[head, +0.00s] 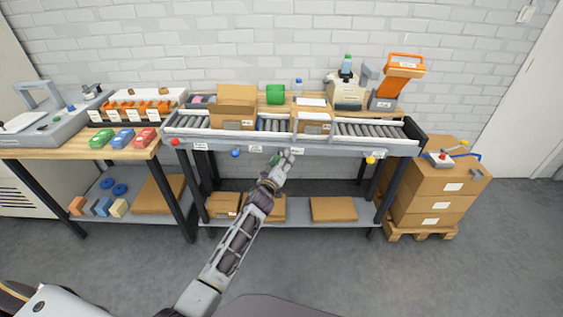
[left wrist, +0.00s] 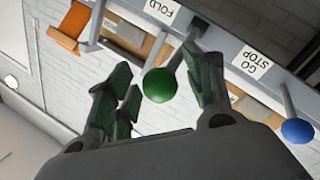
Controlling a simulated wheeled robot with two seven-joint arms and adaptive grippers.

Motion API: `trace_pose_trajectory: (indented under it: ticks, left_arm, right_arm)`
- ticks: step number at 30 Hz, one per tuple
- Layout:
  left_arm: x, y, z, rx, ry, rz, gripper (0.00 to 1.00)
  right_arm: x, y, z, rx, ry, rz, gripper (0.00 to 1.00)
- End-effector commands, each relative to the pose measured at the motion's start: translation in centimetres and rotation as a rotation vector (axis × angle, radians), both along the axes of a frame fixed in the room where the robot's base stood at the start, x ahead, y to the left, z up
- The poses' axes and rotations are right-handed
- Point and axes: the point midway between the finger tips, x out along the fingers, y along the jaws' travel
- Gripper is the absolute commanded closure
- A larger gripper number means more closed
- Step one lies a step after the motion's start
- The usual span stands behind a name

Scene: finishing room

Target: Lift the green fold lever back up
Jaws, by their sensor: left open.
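The green fold lever shows in the left wrist view as a round green knob (left wrist: 159,85) on a grey stem. The stem comes from the front rail, between the FOLD label (left wrist: 162,9) and the GO STOP label (left wrist: 250,62). My left gripper (head: 284,158) is at the rail front in the head view, mostly hiding the lever there. In the left wrist view its open fingers stand on either side of the knob, with a gap on the left finger's side. I cannot tell whether the right finger touches the knob or stem. My right gripper is out of view.
A blue-knobbed lever (head: 236,153) is left of my left gripper in the head view. Red (head: 175,142) and yellow (head: 370,160) knobs are at the rail's ends. Open cartons (head: 233,108) sit on the roller conveyor (head: 366,130). Stacked boxes (head: 438,190) stand right.

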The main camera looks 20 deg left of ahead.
Motion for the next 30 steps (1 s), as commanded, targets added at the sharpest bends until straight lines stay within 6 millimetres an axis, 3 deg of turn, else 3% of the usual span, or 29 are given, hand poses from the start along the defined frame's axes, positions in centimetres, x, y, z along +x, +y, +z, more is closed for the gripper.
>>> trace_pose_trajectory:
  ticks: [8, 20, 30]
  left_arm:
    - [0.03, -0.02, 0.01, 0.0, 0.0, 0.0, 0.47]
    - [0.04, -0.07, 0.09, 0.0, -0.001, -0.002, 0.99]
    - [0.09, -0.15, 0.31, -0.002, -0.001, -0.003, 1.0]
  right_arm:
    - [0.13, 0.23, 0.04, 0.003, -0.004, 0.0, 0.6]
    - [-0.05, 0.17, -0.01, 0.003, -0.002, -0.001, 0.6]
    - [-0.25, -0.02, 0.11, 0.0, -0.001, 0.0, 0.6]
